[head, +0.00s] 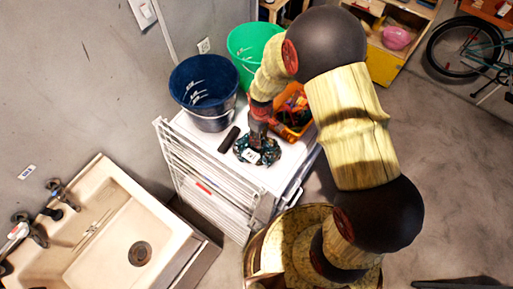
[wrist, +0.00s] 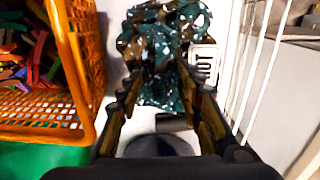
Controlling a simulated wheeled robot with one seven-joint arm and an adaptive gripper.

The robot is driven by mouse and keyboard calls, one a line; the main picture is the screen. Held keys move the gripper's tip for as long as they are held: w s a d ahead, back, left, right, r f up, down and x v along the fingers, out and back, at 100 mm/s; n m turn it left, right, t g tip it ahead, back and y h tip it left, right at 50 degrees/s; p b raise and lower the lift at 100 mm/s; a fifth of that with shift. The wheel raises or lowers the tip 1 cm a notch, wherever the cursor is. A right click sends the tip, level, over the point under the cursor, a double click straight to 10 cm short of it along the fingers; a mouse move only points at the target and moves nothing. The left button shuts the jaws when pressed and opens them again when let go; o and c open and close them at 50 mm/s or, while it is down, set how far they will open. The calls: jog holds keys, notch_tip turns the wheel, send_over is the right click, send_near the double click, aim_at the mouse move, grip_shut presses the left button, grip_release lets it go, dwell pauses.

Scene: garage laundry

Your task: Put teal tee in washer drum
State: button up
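The teal tee (head: 268,155) is a crumpled, dark teal patterned bundle on the white top (head: 226,165) of a cabinet-like unit. It also shows in the wrist view (wrist: 160,45), with a pale lettered patch at its right side. My gripper (head: 257,138) points down at the tee from above. In the wrist view, its two fingers (wrist: 160,82) are spread apart, with teal cloth showing between and beyond the tips. I cannot tell whether they touch it. No drum opening shows in either view.
An orange basket (head: 301,107) of colourful items stands close beside my gripper. A blue bucket (head: 207,89), a green bucket (head: 249,43) and a dark bar-shaped object (head: 229,139) are nearby. A white wire rack (head: 190,172) stands along the unit's left side. A sink (head: 104,235) is at lower left.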

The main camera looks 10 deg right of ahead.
jog(key=shift+c, duration=0.8)
jog(key=c, duration=0.8)
